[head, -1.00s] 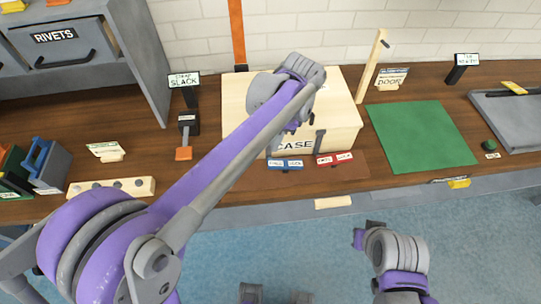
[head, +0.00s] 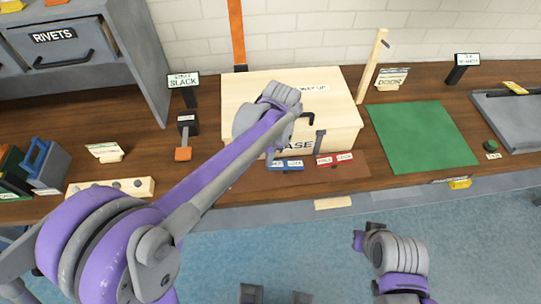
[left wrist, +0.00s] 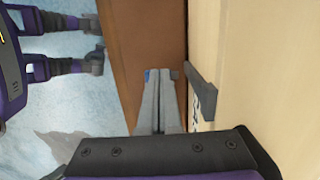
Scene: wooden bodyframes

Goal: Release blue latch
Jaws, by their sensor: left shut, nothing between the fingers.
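The pale wooden case (head: 335,95) stands on the bench with a blue-labelled latch plate (head: 288,165) and a red-labelled plate (head: 334,159) below its front. My left arm reaches across to the case front. In the left wrist view, my left gripper (left wrist: 160,72) is shut and empty, its tips close to a small blue patch (left wrist: 147,75); contact cannot be told. A grey strap (left wrist: 200,90) stands off the case wall beside the fingers.
A green mat (head: 420,137) lies right of the case. A wooden post (head: 372,65) stands behind the mat's left side. A strap-slack sign (head: 184,81) and orange-ended lever (head: 183,153) are left. A drilled wooden strip (head: 110,187) lies near the bench front.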

